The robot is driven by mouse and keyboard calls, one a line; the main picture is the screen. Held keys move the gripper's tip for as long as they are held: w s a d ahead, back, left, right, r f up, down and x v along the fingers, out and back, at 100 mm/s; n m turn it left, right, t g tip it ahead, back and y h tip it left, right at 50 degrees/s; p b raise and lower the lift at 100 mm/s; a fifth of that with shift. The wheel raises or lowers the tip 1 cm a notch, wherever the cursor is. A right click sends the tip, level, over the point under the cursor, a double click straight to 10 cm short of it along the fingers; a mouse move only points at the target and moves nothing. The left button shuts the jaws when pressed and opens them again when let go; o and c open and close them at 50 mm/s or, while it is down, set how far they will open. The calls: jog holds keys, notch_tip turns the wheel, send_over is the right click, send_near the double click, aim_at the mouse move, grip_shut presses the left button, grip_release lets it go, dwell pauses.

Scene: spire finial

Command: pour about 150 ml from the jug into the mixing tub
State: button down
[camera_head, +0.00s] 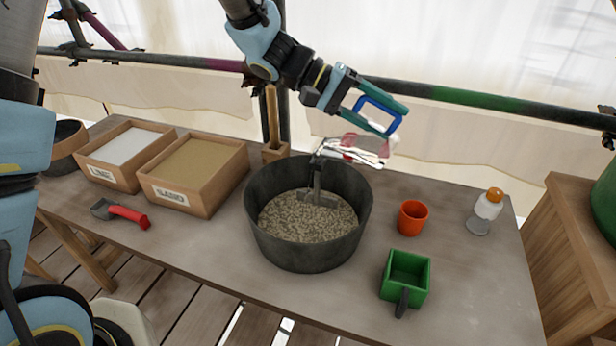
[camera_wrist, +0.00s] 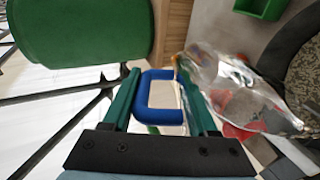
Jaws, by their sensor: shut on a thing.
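A clear jug (camera_head: 362,146) with a blue handle (camera_head: 377,106) and red markings is tipped steeply, its mouth to the left over the back of the tub. My gripper (camera_head: 395,122) is shut on the blue handle. In the wrist view, my gripper's green fingers (camera_wrist: 160,102) flank the handle, and the clear jug (camera_wrist: 225,85) lies tilted to the right. The dark mixing tub (camera_head: 265,232) stands upright on the table with grey-brown grainy mix inside.
An orange cup (camera_head: 413,218), a green square scoop (camera_head: 405,275) and an orange-capped bottle (camera_head: 485,210) stand right of the tub. Two wooden boxes (camera_head: 195,172) of powder and sand and a red-handled tool (camera_head: 128,214) are left. Scaffold poles (camera_head: 450,93) run behind the table.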

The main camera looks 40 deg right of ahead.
aim_at(396, 128)
jog(key=shift+w+a+r+g+h, duration=0.2)
jog(key=shift+w+r+g+h, duration=0.1)
jog(key=shift+r+g, duration=0.15)
dwell(0.5)
jog(key=shift+s+f, duration=0.1)
jog(key=shift+s, duration=0.1)
jog(key=shift+s+d+f+t+y+p, duration=0.15)
jog(key=shift+s+d+t+y+p, duration=0.6)
jog(key=shift+t+y+p, duration=0.35)
jog(key=shift+s+f+t+p, duration=0.1)
jog(key=shift+f+t+p, duration=0.15)
jog(key=shift+t+p, duration=0.25)
jog(key=shift+f+y, duration=0.3)
jog(key=shift+s+d+t+y+p, duration=0.15)
jog(key=shift+t+y+p, duration=0.25)
jog(key=shift+p, duration=0.3)
jog(key=shift+d+f+t, duration=0.1)
jog(key=shift+f+t, duration=0.25)
jog(key=shift+f, duration=0.3)
jog(key=shift+s+p, duration=0.15)
jog(key=shift+p, duration=0.25)
